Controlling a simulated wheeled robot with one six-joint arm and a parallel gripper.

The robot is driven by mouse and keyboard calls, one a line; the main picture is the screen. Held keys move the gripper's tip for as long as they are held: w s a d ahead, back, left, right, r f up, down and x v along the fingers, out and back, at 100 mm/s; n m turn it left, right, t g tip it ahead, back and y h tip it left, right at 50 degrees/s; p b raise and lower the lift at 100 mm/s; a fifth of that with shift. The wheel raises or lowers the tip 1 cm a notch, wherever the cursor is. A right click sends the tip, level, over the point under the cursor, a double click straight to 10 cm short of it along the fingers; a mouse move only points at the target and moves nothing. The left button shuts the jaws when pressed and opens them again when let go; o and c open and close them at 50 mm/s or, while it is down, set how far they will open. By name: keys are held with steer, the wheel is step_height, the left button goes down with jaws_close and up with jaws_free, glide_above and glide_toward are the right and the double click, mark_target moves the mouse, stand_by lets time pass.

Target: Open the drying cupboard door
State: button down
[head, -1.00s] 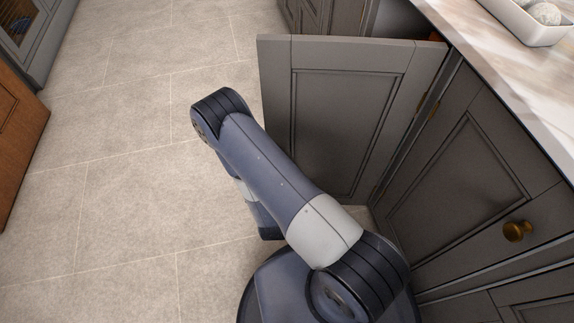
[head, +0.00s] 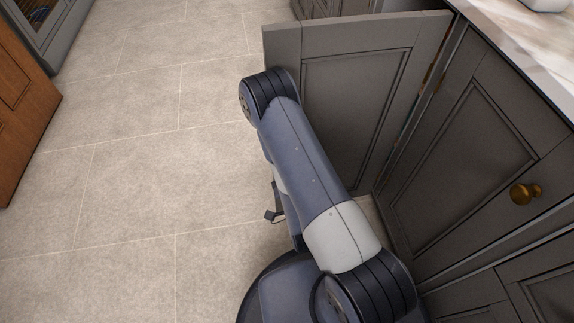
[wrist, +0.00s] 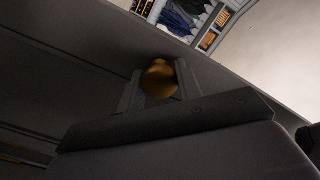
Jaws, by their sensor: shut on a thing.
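The grey panelled drying cupboard door (head: 350,105) stands swung out wide from its hinge side at the right in the head view. In the wrist view its dark face (wrist: 60,60) fills much of the left, with a round brass knob (wrist: 159,82) on it. My gripper (wrist: 159,88) is shut on this knob, with one finger at each side. In the head view my arm crosses in front of the door and hides part of it. The knob and the fingertips are hidden there. The inside of the cupboard is hidden behind the door.
A neighbouring grey door (head: 455,165) with its own brass knob (head: 522,193) is shut at the right, under a marble worktop (head: 525,45). A wooden piece (head: 22,100) and a grey cabinet (head: 52,30) stand at the left. The tiled floor (head: 140,190) between is clear.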

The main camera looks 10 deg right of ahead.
steer(key=c, duration=1)
jaws_free()
steer(key=shift+c, duration=0.2)
step_height(320, 180, up, 10)
steer(key=p, duration=0.8)
steer(key=shift+f, duration=0.2)
steer(key=shift+f+b, duration=2.65)
steer(key=shift+f, duration=0.1)
